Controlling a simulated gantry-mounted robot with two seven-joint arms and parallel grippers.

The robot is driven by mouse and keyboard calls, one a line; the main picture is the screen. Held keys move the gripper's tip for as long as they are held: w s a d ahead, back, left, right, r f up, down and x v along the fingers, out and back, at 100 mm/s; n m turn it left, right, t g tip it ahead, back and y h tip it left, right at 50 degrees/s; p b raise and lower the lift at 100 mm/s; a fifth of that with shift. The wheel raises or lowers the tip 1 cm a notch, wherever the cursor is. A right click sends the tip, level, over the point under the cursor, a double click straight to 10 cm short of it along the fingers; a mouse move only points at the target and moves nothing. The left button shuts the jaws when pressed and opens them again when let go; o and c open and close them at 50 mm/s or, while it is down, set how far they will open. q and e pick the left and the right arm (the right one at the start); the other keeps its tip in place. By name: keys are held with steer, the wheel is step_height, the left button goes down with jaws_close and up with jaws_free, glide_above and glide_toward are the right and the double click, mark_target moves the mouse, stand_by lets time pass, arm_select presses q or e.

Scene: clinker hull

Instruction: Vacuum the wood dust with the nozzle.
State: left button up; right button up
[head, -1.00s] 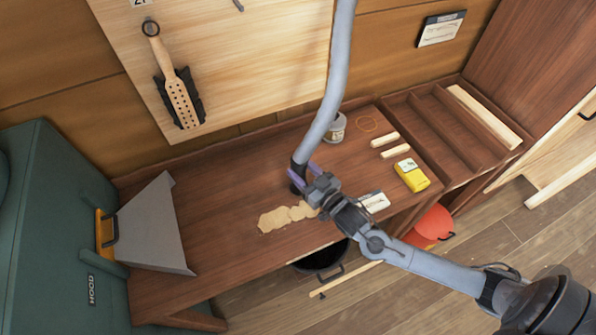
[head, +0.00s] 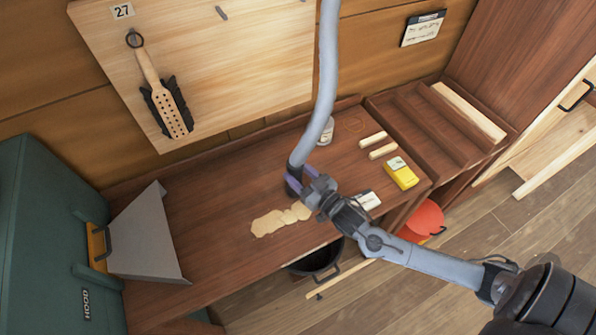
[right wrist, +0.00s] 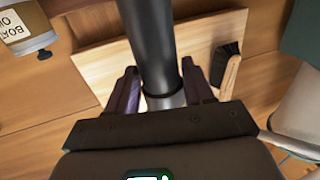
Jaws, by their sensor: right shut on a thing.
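The wood dust (head: 272,221) is a pale tan patch on the brown bench, lying to the left of the nozzle in the head view. The nozzle (head: 293,181) is the dark lower end of a grey hose (head: 325,95) that comes down from above. My right gripper (head: 304,182) is shut around the nozzle, beside the right end of the dust. In the right wrist view, the purple fingers (right wrist: 160,92) sit on both sides of the dark tube (right wrist: 152,45). Whether the nozzle's mouth touches the bench cannot be told. My left gripper is not in view.
A grey hood (head: 150,240) on a green cabinet (head: 45,230) stands left. A tin (head: 326,132), wood strips (head: 378,145), a yellow box (head: 401,173) and a white card (head: 368,200) lie right of the hose. A black bucket (head: 318,260) is below the front edge.

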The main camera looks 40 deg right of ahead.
steer(key=shift+s+a+r+p, duration=0.15)
steer(key=shift+s+p, duration=0.25)
steer(key=shift+s, duration=0.25)
steer(key=shift+s+a+f+p, duration=0.15)
steer(key=shift+s+p, duration=0.2)
steer(key=shift+s, duration=0.3)
steer(key=shift+s+a+r+p, duration=0.15)
steer(key=shift+s+p, duration=0.25)
steer(key=shift+s, duration=0.2)
steer(key=shift+s+a+f+p, duration=0.15)
steer(key=shift+s+p, duration=0.2)
steer(key=shift+s, duration=0.25)
steer(key=shift+s+a, duration=0.15)
steer(key=shift+s, duration=0.35)
steer(key=shift+a, duration=0.1)
steer(key=w+a+p, duration=0.1)
steer(key=w+a, duration=0.2)
steer(key=a, duration=1.1)
steer(key=shift+w+a+p, duration=0.3)
steer(key=shift+a+p, duration=0.05)
steer(key=shift+a, duration=0.05)
